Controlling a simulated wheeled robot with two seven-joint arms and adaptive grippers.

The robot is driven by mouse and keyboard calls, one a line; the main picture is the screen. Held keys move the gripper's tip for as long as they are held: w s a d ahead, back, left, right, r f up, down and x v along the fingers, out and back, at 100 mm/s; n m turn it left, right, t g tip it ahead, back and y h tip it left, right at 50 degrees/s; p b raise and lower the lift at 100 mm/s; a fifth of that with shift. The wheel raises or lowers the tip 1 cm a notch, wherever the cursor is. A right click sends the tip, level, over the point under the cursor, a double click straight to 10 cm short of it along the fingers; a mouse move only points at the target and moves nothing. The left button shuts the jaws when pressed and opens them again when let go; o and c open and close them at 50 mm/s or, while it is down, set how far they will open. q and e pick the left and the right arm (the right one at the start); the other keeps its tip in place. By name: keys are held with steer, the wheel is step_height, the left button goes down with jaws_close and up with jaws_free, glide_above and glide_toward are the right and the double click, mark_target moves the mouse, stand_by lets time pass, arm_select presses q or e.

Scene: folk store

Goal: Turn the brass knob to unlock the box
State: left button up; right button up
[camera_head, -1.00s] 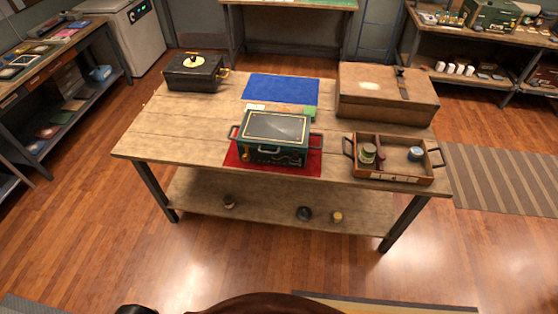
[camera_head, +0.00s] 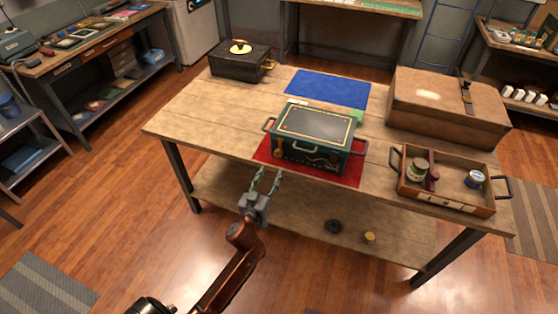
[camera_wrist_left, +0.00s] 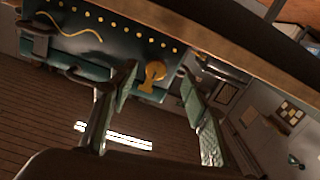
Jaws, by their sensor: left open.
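The dark green box (camera_head: 313,126) with a black lid and side handles sits shut on a red mat (camera_head: 348,176) at the table's front edge. Its brass knob (camera_head: 278,151) is at the left of the front face. My left gripper (camera_head: 265,178) is open and empty, in front of and below the knob, apart from the box. In the left wrist view the box front is tilted, and the brass knob (camera_wrist_left: 154,72) shows between the two open fingers, beyond their tips. My right gripper is not in view.
A wooden tray (camera_head: 445,202) with jars stands right of the box. A large brown case (camera_head: 440,105) is behind it. A black box (camera_head: 240,64) and a blue mat (camera_head: 328,88) lie farther back. The table's left part is clear.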

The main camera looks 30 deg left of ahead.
mark_target(278, 155)
arm_select(q)
steer(key=w, duration=0.2)
steer(key=w+a+r+b, duration=0.1)
steer(key=w, duration=0.2)
steer(key=w+a, duration=0.1)
steer(key=w, duration=0.1)
steer(key=shift+w+r, duration=0.25)
steer(key=shift+r, duration=0.1)
steer(key=c, duration=1.2)
